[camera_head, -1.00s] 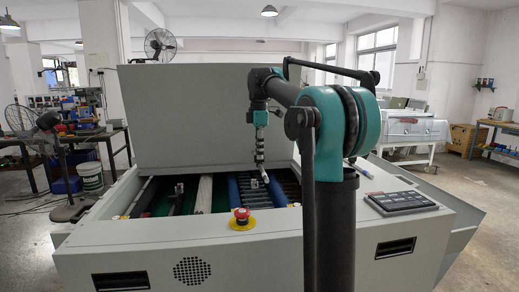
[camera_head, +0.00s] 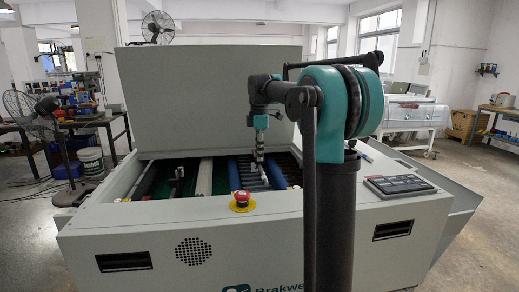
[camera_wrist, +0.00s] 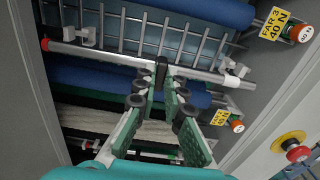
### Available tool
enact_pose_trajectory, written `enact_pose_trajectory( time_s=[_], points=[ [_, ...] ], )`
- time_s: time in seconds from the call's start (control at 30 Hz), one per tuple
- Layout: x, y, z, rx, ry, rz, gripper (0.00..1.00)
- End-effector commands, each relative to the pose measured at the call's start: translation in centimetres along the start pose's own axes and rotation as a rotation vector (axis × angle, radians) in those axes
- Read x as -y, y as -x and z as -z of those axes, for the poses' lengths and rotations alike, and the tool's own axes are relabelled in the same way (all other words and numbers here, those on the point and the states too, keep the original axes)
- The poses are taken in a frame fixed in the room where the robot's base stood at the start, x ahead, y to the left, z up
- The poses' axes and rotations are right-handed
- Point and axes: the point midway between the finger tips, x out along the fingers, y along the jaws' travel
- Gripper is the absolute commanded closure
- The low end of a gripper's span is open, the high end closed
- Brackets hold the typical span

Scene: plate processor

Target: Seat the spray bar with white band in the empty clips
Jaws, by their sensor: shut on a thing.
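The spray bar (camera_wrist: 120,60) is a pale grey tube with a red left end, running across the wrist view. My gripper (camera_wrist: 161,82) is shut on it at a black piece near its middle. White clips stand just behind the bar in the wrist view, one at the left (camera_wrist: 86,38) and one at the right (camera_wrist: 236,69). The bar appears close beside them; I cannot tell whether it touches or sits in them.
Blue rollers (camera_wrist: 205,10) and a rack of thin grey rods (camera_wrist: 150,35) lie around the bar. Yellow tags with orange knobs (camera_wrist: 300,32) line the right wall. A red emergency button (camera_head: 241,199) stands on the front edge. The raised lid (camera_head: 205,95) stands behind the bay.

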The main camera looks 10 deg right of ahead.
Motion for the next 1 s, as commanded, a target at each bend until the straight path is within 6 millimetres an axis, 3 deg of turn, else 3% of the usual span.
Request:
enact_pose_trajectory(
  time_s=[0.7,1.0],
  points=[
    [0.0,-5.2,0.0,0.000,0.000,0.000,1.00],
    [0.0,-6.5,0.0,0.000,0.000,0.000,1.00]
  ],
)
